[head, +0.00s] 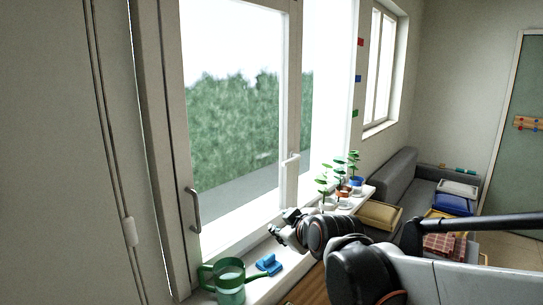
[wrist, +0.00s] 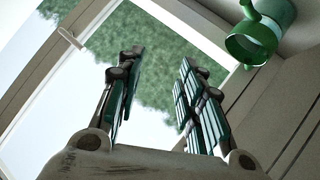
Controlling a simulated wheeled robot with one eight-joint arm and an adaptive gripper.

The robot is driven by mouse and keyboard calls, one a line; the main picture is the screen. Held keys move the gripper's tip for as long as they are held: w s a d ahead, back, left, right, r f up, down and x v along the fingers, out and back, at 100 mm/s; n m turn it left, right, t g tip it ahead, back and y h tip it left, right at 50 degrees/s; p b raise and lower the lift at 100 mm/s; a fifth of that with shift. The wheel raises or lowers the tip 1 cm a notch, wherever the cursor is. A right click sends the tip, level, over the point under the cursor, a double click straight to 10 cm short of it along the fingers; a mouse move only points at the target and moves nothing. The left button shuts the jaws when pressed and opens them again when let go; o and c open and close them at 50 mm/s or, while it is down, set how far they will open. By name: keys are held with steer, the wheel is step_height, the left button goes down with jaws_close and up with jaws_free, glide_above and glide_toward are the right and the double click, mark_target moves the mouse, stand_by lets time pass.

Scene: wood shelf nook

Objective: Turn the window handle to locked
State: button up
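The window handle (head: 289,160) is a small white lever on the right upright of the open-looking window sash (head: 240,218). It sticks out roughly sideways to the left. In the wrist view the handle (wrist: 69,38) shows at upper left, pale against the frame. My gripper (head: 280,226) is below the handle, in front of the glass near the sill, and apart from it. In the wrist view the two fingers of my gripper (wrist: 160,62) are spread with nothing between them. A grey pull handle (head: 194,210) is on the left upright.
A green watering can (head: 230,283) and a blue object (head: 268,264) stand on the sill, left of my gripper. The watering can also shows in the wrist view (wrist: 281,12). Potted plants (head: 341,176) stand to the right. The space before the glass is clear.

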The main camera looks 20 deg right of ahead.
steer(key=w+d+r+n+t+h+p, duration=0.1)
steer(key=w+d+r+n+t, duration=0.1)
steer(key=w, duration=0.5)
steer(key=w+d+r+n+t+p, duration=0.1)
steer(key=w+d+r+n+t, duration=0.1)
steer(key=w, duration=0.4)
steer(key=n+t+h+p, duration=0.2)
steer(key=n+t+h, duration=0.1)
glide_toward(290, 162)
steer(key=x, duration=1.1)
steer(key=shift+w+d+f, duration=0.2)
steer(key=shift+f, duration=0.05)
jaws_close()
